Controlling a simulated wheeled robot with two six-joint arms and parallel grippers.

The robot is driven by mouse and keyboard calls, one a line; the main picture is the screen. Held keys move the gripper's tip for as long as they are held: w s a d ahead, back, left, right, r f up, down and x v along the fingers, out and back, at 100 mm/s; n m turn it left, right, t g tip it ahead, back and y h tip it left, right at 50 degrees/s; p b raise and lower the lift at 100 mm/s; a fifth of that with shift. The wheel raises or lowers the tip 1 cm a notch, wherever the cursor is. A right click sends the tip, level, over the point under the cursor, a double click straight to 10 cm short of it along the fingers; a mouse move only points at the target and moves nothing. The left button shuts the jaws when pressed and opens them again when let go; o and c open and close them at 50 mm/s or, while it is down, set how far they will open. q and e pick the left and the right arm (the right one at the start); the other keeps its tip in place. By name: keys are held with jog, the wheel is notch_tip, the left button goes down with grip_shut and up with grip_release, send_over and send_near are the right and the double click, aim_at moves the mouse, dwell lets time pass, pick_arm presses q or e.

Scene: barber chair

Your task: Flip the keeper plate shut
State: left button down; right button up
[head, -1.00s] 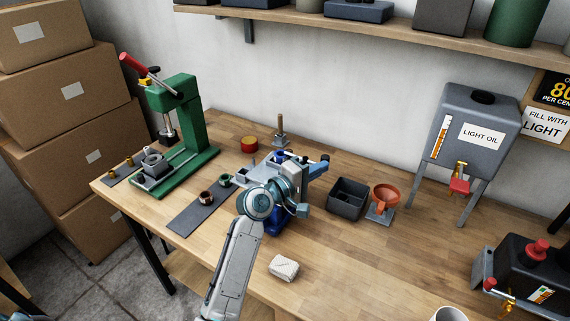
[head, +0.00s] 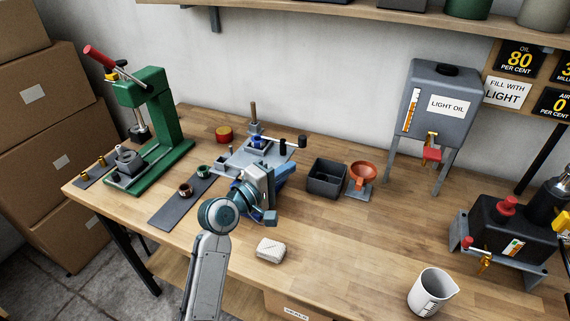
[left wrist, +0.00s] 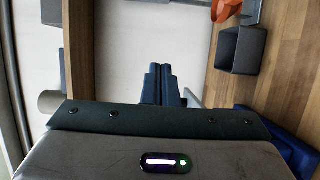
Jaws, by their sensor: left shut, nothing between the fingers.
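A grey metal fixture (head: 226,162) lies on the bench in the head view, with an upright post at its back. A grey rod with dark knobs (head: 302,142) sticks out at its right side. I cannot tell for certain which piece is the keeper plate or how it lies. My left gripper (head: 287,168) is in front of the fixture and hides its near part; its fingers point to the back right. In the left wrist view its dark blue fingers (left wrist: 160,84) are together with nothing between them. My right gripper is out of view.
A dark bin (head: 327,179) and an orange funnel (head: 362,175) stand right of the fixture. A green press (head: 150,125) is at the left, a dark mat (head: 170,208) with small rings nearer. A white block (head: 270,250) lies in front.

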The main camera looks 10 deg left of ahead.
pick_arm(q)
jog(key=s+a+f+m+g+y, duration=0.2)
jog(key=s+a+f+m+g, duration=0.1)
jog(key=s+f, duration=0.5)
jog(key=s+a+f+m+g+y, duration=0.2)
jog(key=s+f+m+y, duration=0.1)
jog(key=s+f, duration=0.55)
jog(key=s+a+f+m+g+y, duration=0.3)
jog(key=s+a, duration=0.2)
jog(key=s, duration=0.5)
jog(key=s+a+f+m+g+y, duration=0.3)
jog(key=s+a+f, duration=0.15)
jog(key=s, duration=0.45)
jog(key=a+f+g+b, duration=0.1)
jog(key=a+f, duration=0.1)
jog(key=f, duration=1.4)
jog(key=a+f+g+b, duration=0.1)
jog(key=a+f, duration=0.1)
jog(key=f, duration=1.4)
jog(key=s+f+b, duration=0.1)
jog(key=s+f, duration=1.7)
jog(key=f, duration=0.1)
jog(key=shift+s+a+f+g, duration=0.2)
jog(key=shift+s+a+g, duration=0.05)
jog(key=shift+a+g, duration=0.15)
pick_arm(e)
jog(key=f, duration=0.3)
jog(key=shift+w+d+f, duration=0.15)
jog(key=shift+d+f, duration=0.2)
